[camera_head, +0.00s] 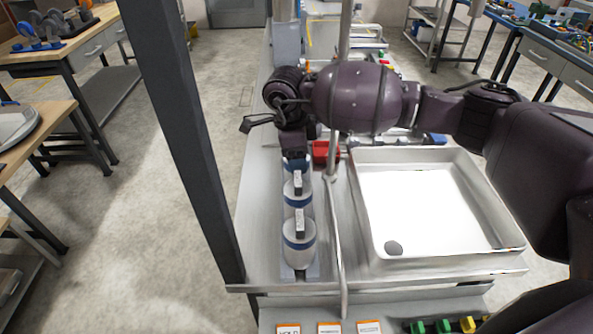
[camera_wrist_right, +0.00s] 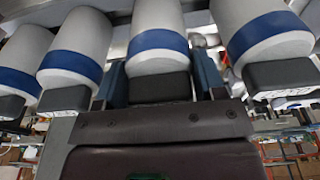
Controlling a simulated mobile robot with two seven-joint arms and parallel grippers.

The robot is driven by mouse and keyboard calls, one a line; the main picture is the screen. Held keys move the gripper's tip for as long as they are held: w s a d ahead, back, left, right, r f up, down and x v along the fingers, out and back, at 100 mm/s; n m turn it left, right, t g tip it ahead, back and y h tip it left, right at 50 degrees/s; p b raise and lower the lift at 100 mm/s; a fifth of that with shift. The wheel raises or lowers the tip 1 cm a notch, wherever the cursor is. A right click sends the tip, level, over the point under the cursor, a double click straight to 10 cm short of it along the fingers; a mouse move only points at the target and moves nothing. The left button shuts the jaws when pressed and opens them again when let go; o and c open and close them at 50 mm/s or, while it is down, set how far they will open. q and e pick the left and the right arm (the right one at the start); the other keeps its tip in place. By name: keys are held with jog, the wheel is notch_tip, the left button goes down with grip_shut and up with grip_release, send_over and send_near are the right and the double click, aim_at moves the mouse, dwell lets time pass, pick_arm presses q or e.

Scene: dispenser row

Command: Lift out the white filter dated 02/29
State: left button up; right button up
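White cylindrical filters with blue bands and dark handles stand in a row; the nearest filter (camera_head: 299,252) and the one behind it (camera_head: 297,190) show in the head view. My right gripper (camera_head: 294,157) is over the row farther back, pointing down. In the right wrist view its fingers (camera_wrist_right: 160,82) flank the dark handle of one white filter (camera_wrist_right: 158,22). I cannot tell whether they press on it. That filter appears in line with its neighbours. Small labels on the handles are not legible, so I cannot read any date. My left gripper is not in view.
A white tray (camera_head: 363,225) with a dark round spot stands right of the row. A metal post (camera_head: 336,215) rises between them. Neighbouring filters (camera_wrist_right: 75,45) (camera_wrist_right: 262,35) stand close on both sides of my fingers.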

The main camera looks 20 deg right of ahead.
jog(key=c, duration=0.6)
jog(key=shift+r+b, duration=0.3)
jog(key=shift+r, duration=4.75)
jog(key=shift+c, duration=0.2)
